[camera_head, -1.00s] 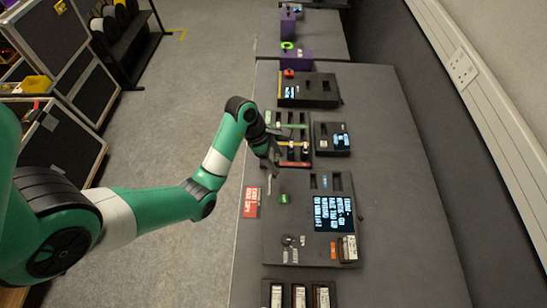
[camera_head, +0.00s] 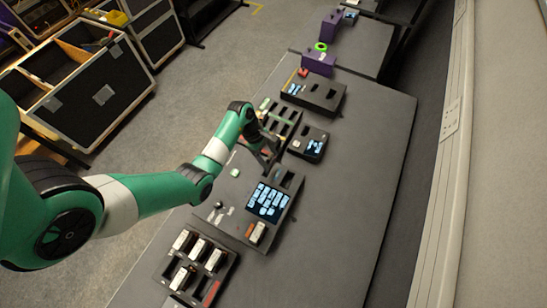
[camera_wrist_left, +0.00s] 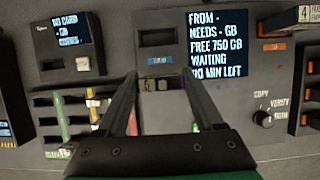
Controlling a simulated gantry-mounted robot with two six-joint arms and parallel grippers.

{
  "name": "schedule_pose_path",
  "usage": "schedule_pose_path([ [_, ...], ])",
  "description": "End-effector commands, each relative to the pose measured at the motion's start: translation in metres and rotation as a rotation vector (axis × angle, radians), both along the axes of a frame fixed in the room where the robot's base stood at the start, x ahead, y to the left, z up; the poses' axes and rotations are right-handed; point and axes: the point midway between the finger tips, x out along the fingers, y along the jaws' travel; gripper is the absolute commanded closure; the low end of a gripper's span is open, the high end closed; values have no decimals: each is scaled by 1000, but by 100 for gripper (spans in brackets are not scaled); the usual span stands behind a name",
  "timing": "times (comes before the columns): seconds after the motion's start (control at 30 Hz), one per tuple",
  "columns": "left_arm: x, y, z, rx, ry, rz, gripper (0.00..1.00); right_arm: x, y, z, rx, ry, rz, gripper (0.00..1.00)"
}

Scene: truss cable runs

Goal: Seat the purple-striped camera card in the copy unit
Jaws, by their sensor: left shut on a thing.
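The copy unit (camera_head: 268,222) is a dark box with a lit screen, two slots at its far end and a knob. In the left wrist view its screen (camera_wrist_left: 219,45) reads free 750 GB and waiting. My left gripper (camera_head: 268,157) is over the bench between the card rack (camera_head: 284,122) and the copy unit's slots. My right gripper is not in view.
A small reader (camera_head: 308,143) with a lit screen stands beside the rack. A larger dark unit (camera_head: 313,92) and a purple block (camera_head: 319,61) stand farther along. A tray (camera_head: 198,262) of several drives is at the near end. The bench's right side is clear.

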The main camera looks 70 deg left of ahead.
Motion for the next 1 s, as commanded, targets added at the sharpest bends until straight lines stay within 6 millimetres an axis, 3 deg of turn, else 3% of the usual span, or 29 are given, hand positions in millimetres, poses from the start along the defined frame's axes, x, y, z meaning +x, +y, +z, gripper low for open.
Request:
schedule_pose_path([
  [0.23,-1,1,-3,0,1,5,88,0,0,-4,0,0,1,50],
  [0.5,-1,1,-26,0,2,5,88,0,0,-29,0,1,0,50],
  [1.0,-1,1,-30,0,2,5,88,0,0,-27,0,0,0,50],
])
